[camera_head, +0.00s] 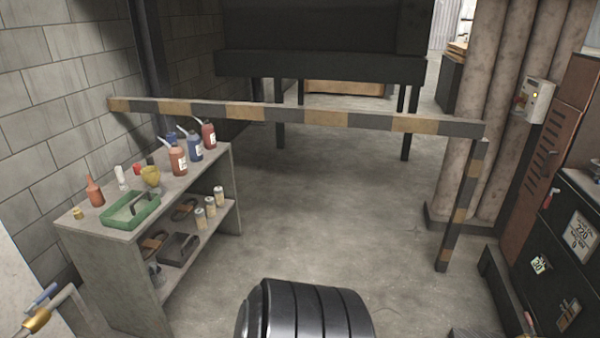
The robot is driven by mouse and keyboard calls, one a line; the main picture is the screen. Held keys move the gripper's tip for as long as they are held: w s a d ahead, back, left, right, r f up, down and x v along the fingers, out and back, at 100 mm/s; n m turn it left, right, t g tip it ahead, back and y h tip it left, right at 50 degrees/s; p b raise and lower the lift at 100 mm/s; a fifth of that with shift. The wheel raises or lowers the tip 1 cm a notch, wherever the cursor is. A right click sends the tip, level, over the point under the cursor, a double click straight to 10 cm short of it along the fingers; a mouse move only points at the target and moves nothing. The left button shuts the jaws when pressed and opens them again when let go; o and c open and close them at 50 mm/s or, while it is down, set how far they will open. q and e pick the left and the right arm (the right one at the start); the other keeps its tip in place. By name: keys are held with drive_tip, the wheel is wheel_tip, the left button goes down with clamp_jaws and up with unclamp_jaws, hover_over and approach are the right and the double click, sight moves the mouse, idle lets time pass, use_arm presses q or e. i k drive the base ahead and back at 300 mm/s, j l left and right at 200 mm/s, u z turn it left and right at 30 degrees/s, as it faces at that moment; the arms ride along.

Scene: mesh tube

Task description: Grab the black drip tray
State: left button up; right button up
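A black, shallow box-like tray (180,249) sits on the lower shelf of the grey shelf unit at the left. It looks like the drip tray. It lies near the shelf's front edge, with the upper shelf above it. Its inside is hard to make out at this size. Neither of my grippers is in view.
The grey shelf unit (118,262) holds a green tray (146,215) and several bottles on top. A striped barrier (300,115) crosses behind. The concrete floor (345,205) between is clear. Dark cabinets (562,235) stand right.

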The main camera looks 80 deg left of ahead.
sight(178, 245)
drive_tip(key=u, duration=3.7)
drive_tip(key=i+l+u, duration=0.1)
drive_tip(key=i+l, duration=0.2)
drive_tip(key=i, duration=0.15)
drive_tip(key=i+l, duration=0.35)
drive_tip(key=i+u, duration=0.05)
drive_tip(key=i, duration=0.05)
